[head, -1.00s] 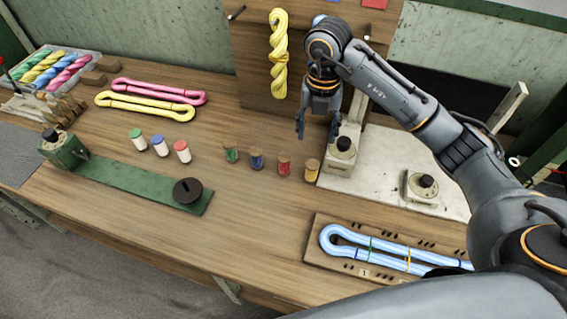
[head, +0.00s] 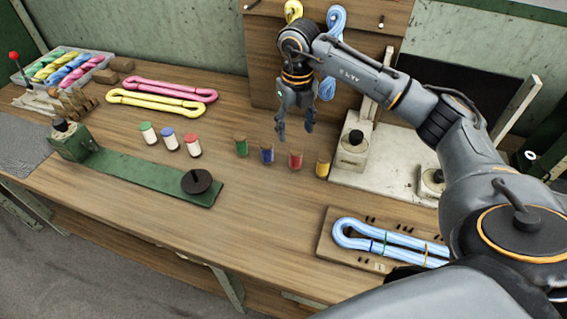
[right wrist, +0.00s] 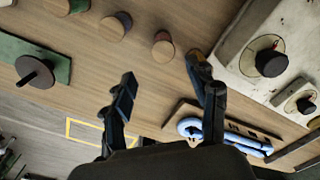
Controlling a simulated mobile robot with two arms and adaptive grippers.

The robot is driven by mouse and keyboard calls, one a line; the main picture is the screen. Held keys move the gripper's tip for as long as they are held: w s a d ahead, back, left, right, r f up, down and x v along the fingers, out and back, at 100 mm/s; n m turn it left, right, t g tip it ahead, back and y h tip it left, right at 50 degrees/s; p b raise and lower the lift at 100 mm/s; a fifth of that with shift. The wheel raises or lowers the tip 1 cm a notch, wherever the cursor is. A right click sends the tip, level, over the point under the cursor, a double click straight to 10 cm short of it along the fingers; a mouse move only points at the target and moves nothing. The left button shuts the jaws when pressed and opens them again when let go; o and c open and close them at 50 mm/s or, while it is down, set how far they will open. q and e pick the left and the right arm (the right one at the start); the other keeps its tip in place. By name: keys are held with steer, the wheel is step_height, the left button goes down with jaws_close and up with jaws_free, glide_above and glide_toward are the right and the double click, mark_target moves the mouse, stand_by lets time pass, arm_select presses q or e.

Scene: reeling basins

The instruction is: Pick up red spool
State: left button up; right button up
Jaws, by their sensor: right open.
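The red spool (head: 295,160) has a wooden top and stands upright on the table. It is in a row with a green spool (head: 241,147), a blue spool (head: 267,154) and a yellow spool (head: 322,167). My right gripper (head: 295,128) is open and empty, pointing down above and a little behind the red spool. In the right wrist view the red spool (right wrist: 163,47) lies just beyond the open fingers (right wrist: 160,72), untouched. The right finger partly covers the yellow spool (right wrist: 194,55). My left gripper is not in view.
White jars with coloured lids (head: 170,141) stand left of the row. A green reeling stand (head: 140,174) is in front of them. A white machine base (head: 385,180) is to the right, and a board with a blue skein (head: 335,252) is in front right. The middle front is clear.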

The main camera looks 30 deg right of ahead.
mark_target(296, 150)
steer(key=f, duration=0.5)
steer(key=shift+d+f+p, duration=0.1)
steer(key=shift+d+p, duration=0.15)
steer(key=shift+p, duration=0.15)
steer(key=shift+f, duration=0.4)
steer(key=shift+a+f+p, duration=0.1)
steer(key=shift+f+p, duration=0.2)
steer(key=shift+f, duration=0.15)
step_height(296, 150, down, 4)
steer(key=shift+s+r+p, duration=0.15)
steer(key=shift+p, duration=0.55)
steer(key=shift+f, duration=0.5)
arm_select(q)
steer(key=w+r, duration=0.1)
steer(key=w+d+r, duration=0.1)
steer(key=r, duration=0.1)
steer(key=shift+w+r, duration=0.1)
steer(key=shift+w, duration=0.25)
arm_select(e)
steer(key=shift+c, duration=1.2)
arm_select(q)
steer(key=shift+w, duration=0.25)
arm_select(e)
steer(key=c, duration=1)
